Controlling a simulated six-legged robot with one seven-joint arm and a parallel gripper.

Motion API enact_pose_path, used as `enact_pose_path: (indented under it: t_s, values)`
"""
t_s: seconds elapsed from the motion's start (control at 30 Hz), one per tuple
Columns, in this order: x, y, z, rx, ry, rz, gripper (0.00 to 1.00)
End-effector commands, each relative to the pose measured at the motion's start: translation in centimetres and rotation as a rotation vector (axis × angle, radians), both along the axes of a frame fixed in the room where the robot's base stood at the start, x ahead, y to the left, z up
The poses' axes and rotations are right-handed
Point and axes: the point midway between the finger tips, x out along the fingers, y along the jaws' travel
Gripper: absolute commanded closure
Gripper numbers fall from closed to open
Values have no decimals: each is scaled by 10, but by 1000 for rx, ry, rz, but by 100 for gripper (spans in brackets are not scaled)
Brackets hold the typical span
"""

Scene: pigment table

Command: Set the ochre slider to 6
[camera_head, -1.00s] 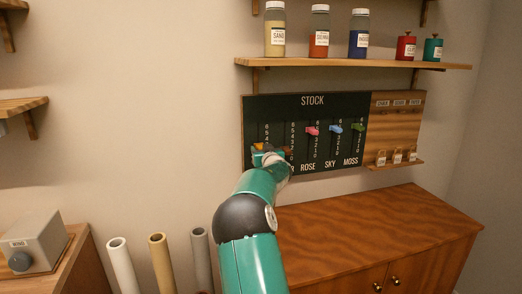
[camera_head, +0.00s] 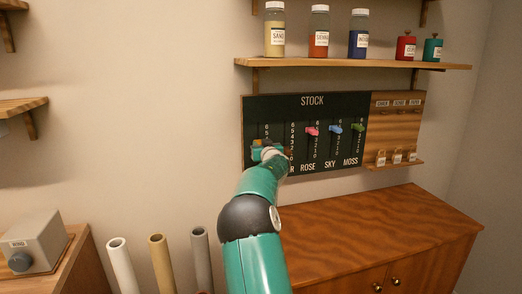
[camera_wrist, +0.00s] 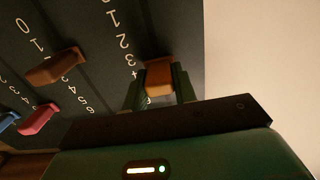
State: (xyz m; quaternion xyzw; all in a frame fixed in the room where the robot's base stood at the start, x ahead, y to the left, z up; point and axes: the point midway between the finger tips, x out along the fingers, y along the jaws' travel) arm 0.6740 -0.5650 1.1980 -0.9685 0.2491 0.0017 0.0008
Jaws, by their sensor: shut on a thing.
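The dark STOCK board (camera_head: 350,105) hangs on the wall with several vertical number scales. My gripper (camera_head: 262,145) is at the leftmost scale. In the wrist view my gripper (camera_wrist: 160,85) is shut on the ochre slider (camera_wrist: 159,76), with a finger on each side. There the scale reads 0 to 3 above the slider, and it sits at about 4. In the head view 6 and 5 show above my gripper, which mostly hides the slider and its name label.
A brown slider (camera_wrist: 55,67) is on the neighbouring scale, near 2. The pink (camera_head: 312,132), blue (camera_head: 336,129) and green (camera_head: 358,127) sliders are farther right. A shelf (camera_head: 350,62) with jars is above; a wooden cabinet (camera_head: 390,225) is below.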

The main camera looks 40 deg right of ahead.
Motion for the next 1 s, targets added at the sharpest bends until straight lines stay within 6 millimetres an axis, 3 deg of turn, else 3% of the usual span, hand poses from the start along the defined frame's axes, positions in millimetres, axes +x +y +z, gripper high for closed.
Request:
enact_pose_path:
  t_s: [0.1,0.27,0.63,0.67,0.77,1.0]
  values:
    - [-1,0,33,-5,-9,1,100]
    - [-1,0,58,-5,-7,2,100]
    - [-1,1,68,-6,-8,0,100]
    - [-1,1,68,-6,-9,0,71]
    - [-1,1,68,-7,-8,0,51]
    - [-1,0,65,-4,-6,0,51]
